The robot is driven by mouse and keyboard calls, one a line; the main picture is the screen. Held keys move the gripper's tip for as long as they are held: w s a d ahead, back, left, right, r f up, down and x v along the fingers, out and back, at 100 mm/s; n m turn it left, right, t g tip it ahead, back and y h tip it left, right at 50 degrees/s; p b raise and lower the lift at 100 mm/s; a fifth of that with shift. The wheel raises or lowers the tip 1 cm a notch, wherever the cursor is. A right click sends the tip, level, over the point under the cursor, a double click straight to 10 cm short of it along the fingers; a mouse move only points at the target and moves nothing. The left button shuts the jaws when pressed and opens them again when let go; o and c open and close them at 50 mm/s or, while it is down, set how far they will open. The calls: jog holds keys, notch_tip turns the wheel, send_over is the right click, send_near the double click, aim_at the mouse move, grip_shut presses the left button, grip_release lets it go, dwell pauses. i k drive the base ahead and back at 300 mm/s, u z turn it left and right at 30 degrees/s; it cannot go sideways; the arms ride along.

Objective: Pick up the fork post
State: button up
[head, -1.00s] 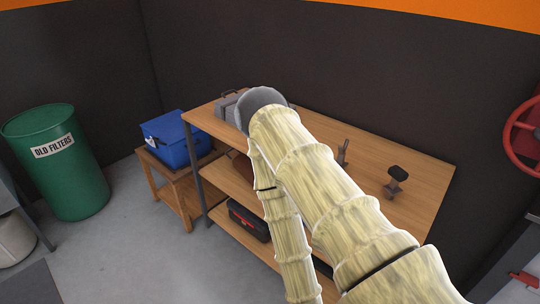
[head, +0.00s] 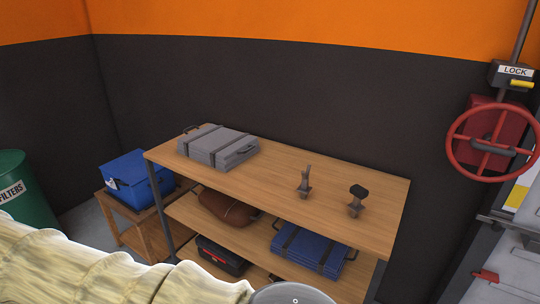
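The fork post appears to be the small dark metal post with a pronged upper end (head: 304,181), standing upright on the wooden top shelf (head: 290,208). Beside it to the right stands a similar post with a flat dark pad on top (head: 357,201). Nothing touches either post. My sleeved arm crosses the bottom of the head view and ends in a grey rounded joint in front of the shelf. My gripper is not in view, so its state is hidden.
A grey strapped case (head: 218,146) lies on the top shelf's left. Below are a brown bag (head: 226,210), a blue folded pad (head: 310,250) and a black-red box (head: 220,256). A blue box (head: 137,178) is at left; a red wheel (head: 493,142) is at right.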

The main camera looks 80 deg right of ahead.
aim_at(304, 188)
jog(key=k, duration=0.75)
jog(key=z, duration=1.45)
